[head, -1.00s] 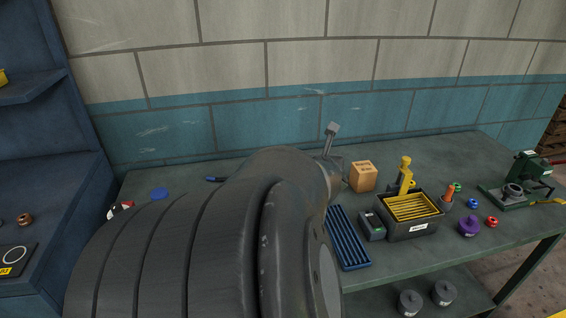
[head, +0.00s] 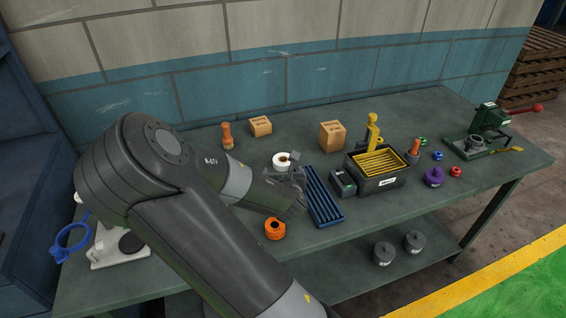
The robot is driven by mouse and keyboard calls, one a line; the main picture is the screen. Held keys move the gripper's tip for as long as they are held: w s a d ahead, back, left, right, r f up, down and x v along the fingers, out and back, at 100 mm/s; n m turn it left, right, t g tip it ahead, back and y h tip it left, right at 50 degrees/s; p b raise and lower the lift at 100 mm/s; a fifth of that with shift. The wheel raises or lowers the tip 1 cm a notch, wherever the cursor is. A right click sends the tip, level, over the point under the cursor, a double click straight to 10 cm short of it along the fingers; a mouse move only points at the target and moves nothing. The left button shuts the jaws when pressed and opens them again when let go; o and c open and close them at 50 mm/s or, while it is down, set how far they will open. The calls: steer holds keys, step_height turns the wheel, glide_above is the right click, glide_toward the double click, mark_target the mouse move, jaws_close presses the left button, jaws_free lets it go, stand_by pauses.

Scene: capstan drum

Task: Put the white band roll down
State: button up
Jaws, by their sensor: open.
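The white band roll (head: 283,160) shows in the head view at the middle of the workbench. It appears to rest on the bench top, left of the top end of the blue ribbed tray (head: 323,195). My gripper (head: 297,187) is open, just in front of the roll and beside the tray. Its near side covers part of the roll's lower edge. I cannot tell whether a finger still touches the roll.
An orange roll (head: 275,229) lies near the bench's front edge. A wooden-handled stamp (head: 227,136) and two cardboard boxes (head: 260,126) (head: 332,136) stand behind. A black bin with yellow slats (head: 380,162) is right of the tray.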

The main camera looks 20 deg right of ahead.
glide_toward(283, 157)
steer(key=shift+w+a+f, duration=0.1)
steer(key=shift+w+f, duration=0.55)
steer(key=shift+w, duration=0.3)
steer(key=x, duration=0.4)
steer(key=shift+w+d+r, duration=0.1)
steer(key=shift+d, duration=0.3)
steer(key=shift+w+f, duration=0.2)
steer(key=shift+w, duration=0.2)
steer(key=shift+d, duration=0.1)
steer(key=shift+c, duration=0.6)
steer(key=c, duration=1.1)
steer(key=shift+o, duration=0.2)
steer(key=shift+r, duration=0.1)
